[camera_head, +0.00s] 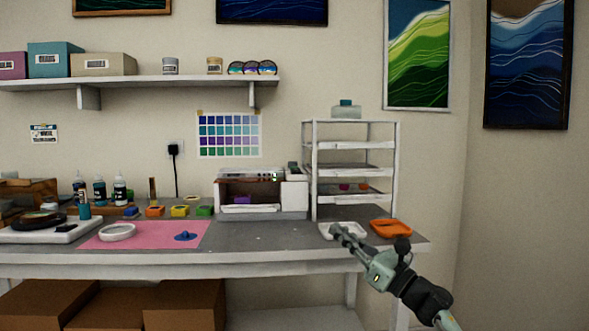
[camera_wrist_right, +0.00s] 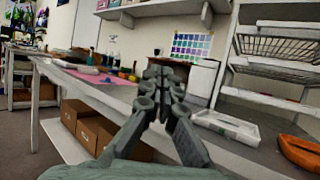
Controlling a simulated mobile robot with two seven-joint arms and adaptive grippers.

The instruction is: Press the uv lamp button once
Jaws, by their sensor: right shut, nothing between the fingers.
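The UV lamp (camera_head: 296,195) is a white box-shaped unit with an open front, standing on the workbench left of the rack. A purple item sits inside it. A small green light shows on its upper front; I cannot clearly make out the button. In the right wrist view the lamp (camera_wrist_right: 203,80) is partly hidden behind my gripper. My right gripper (camera_head: 337,231) is shut and empty, in front of the bench's right part, to the right of and lower than the lamp in the picture. Its closed fingers also show in the right wrist view (camera_wrist_right: 165,80). My left gripper is not in view.
A white shelf rack (camera_head: 314,170) stands right of the lamp. A white tray (camera_head: 357,231) and an orange tray (camera_head: 391,229) lie before it. A pink mat (camera_head: 150,236) lies left. Cardboard boxes (camera_head: 185,305) sit below. The bench before the lamp is clear.

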